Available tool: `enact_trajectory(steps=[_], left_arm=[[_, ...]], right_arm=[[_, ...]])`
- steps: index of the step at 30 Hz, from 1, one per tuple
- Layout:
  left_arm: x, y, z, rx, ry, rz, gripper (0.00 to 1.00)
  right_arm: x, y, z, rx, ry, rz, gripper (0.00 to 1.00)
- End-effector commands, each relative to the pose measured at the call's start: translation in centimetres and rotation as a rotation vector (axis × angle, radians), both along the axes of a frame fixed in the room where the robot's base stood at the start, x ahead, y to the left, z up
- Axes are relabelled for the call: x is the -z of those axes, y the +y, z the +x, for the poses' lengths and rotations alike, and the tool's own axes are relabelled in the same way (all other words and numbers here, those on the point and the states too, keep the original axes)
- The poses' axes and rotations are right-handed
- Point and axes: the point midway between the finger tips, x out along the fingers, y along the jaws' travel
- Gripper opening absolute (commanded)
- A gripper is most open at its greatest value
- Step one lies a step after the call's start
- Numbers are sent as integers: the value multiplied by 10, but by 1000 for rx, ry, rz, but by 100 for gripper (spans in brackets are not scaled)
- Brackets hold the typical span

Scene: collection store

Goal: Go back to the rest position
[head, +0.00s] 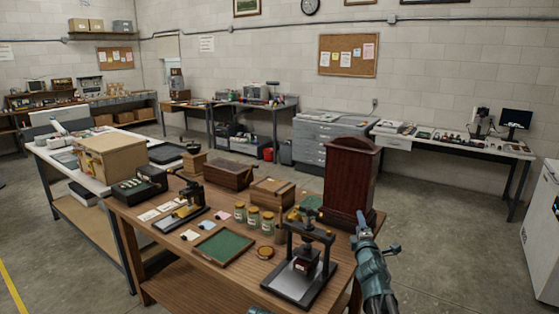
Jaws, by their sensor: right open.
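My right gripper (366,232) reaches up from the bottom edge at the right end of the brown wooden table (225,285). It is open, with nothing seen between its fingers. It shows in front of the foot of the dark red wooden clock case (349,180) and to the right of a small black press (304,262). I cannot tell whether it touches the case. My left gripper is not clearly in view; only a small teal-grey part of me shows at the bottom edge.
The table holds a green-lined tray (223,244), several jars (253,215), a wooden box (228,175) and a black stand (190,200). A white-topped bench (60,160) stands behind left. A grey drawer cabinet (325,140) stands at the back wall.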

Motion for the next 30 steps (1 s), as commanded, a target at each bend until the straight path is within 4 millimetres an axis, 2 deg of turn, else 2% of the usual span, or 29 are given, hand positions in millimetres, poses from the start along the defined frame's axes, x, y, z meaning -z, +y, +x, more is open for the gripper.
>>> enact_trajectory(steps=[1, 5, 8, 11, 12, 15, 18, 21, 24, 27, 30], left_arm=[[0, 0, 0, 0, 0, 0, 59], [0, 0, 0, 0, 0, 0, 59], [0, 0, 0, 0, 0, 0, 59], [0, 0, 0, 0, 0, 0, 59], [0, 0, 0, 0, 0, 0, 59], [0, 0, 0, 0, 0, 0, 59], [0, 0, 0, 0, 0, 0, 59], [0, 0, 0, 0, 0, 0, 59], [0, 0, 0, 0, 0, 0, 59], [0, 0, 0, 0, 0, 0, 59], [0, 0, 0, 0, 0, 0, 59]], right_arm=[[17, 12, -14, 45, 61, 108, 59], [68, 37, -49, 186, 240, 390, 59], [109, 63, -88, 304, 396, 583, 59], [148, 94, -137, 434, 563, 748, 59], [162, 106, -159, 488, 632, 803, 59], [190, 137, -216, 626, 799, 910, 59], [206, 162, -270, 754, 943, 968, 59], [215, 180, -314, 860, 1056, 992, 59], [217, 191, -345, 939, 1136, 996, 59], [218, 197, -363, 984, 1179, 992, 59], [218, 199, -369, 1003, 1195, 991, 59]])
